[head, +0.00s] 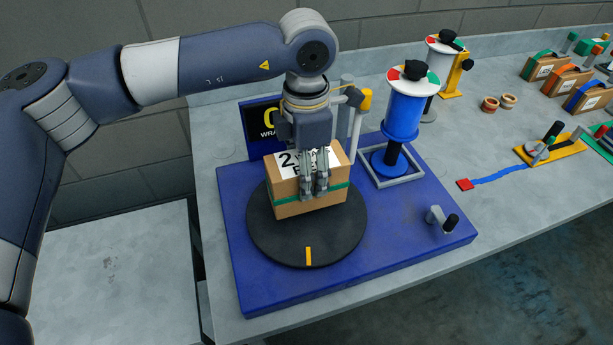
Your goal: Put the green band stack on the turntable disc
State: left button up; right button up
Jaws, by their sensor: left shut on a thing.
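The green band stack (290,207) is a brown cardboard block with a green band around it and a white label marked "2" on top. It is upright over the rear middle of the black turntable disc (275,245), within its rim. I cannot tell whether its underside touches the disc. My left gripper (315,194) points down and is shut on the stack, its fingers covering part of the near face and label. The disc has a yellow mark at its front edge. My right gripper is not in view.
The disc sits on a blue base (400,238) with a black display (262,118) behind. A blue film roll (403,115) stands to the right, and a crank (442,220) at the front right. Several banded boxes (568,80) stand at the far right.

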pick_arm(q)
notch_tip(320, 180, down, 2)
jog(key=shift+s+f+p, duration=0.1)
jog(key=shift+f+p, duration=0.1)
jog(key=shift+p, duration=0.55)
jog(key=shift+f, duration=0.4)
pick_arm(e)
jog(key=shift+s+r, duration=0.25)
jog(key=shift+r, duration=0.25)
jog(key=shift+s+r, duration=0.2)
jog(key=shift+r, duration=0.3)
pick_arm(q)
jog(key=shift+f, duration=0.1)
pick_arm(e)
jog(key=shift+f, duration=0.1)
pick_arm(q)
jog(key=shift+f+b, duration=0.1)
jog(key=shift+b, duration=0.2)
jog(key=o, duration=1.4)
jog(key=shift+c, duration=0.2)
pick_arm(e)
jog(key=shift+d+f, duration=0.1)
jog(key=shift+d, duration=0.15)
